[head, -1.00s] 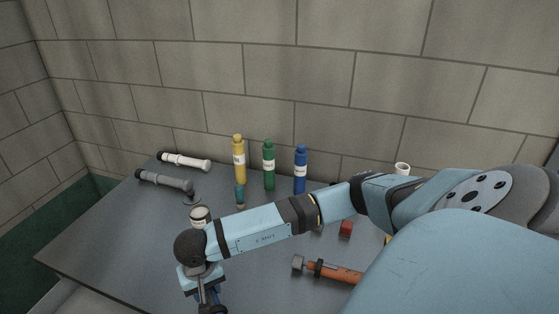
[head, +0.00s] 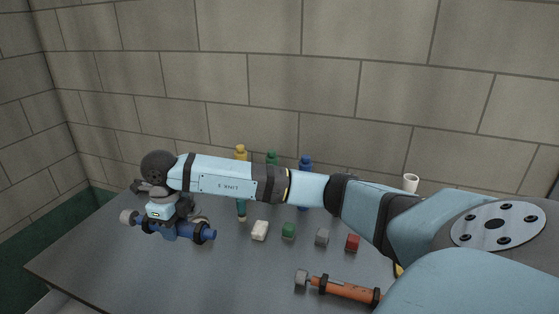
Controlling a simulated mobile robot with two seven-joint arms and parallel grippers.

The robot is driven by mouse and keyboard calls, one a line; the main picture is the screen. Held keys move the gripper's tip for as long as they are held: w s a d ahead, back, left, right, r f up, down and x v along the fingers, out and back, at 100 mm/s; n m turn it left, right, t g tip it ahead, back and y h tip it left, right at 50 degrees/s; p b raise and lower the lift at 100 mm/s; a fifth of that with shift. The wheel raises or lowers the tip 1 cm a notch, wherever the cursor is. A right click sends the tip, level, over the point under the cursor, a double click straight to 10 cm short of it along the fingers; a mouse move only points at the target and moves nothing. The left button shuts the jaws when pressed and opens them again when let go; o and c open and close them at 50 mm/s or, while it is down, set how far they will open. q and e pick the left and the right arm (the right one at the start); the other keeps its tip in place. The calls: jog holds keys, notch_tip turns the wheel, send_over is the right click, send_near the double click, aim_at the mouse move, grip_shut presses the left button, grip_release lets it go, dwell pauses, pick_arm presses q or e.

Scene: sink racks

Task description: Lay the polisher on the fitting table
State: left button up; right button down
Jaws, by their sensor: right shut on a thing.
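A blue cylindrical tool (head: 204,235) with a grey end at its left lies crosswise in my right gripper (head: 168,229), which is shut on it. I take it for the polisher, but its name cannot be read. It is held over the left part of the dark grey table (head: 120,275), which I take for the fitting table; the gap to the top is hard to judge. The gripper hides its middle. An orange tool (head: 345,289) with a grey end lies at the front right, partly hidden by my arm. My left gripper is out of view.
Small blocks, white (head: 260,230), green (head: 288,231), grey (head: 322,237) and red (head: 352,243), stand mid-table. Yellow (head: 241,152), green (head: 272,158) and blue (head: 305,163) bottles stand behind my arm. A white cup (head: 411,183) is at the back right. The front middle is clear.

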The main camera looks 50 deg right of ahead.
aim_at(191, 285)
jog(key=shift+w+d+r+m, duration=0.2)
jog(key=shift+r+m, duration=0.15)
jog(key=shift+m, duration=0.25)
notch_tip(191, 285, down, 20)
jog(key=shift+a+f+p, duration=0.1)
jog(key=shift+p, duration=1)
jog(key=c, duration=0.7)
grip_release()
jog(key=shift+o, duration=0.2)
notch_tip(191, 285, up, 12)
jog(key=b, duration=0.1)
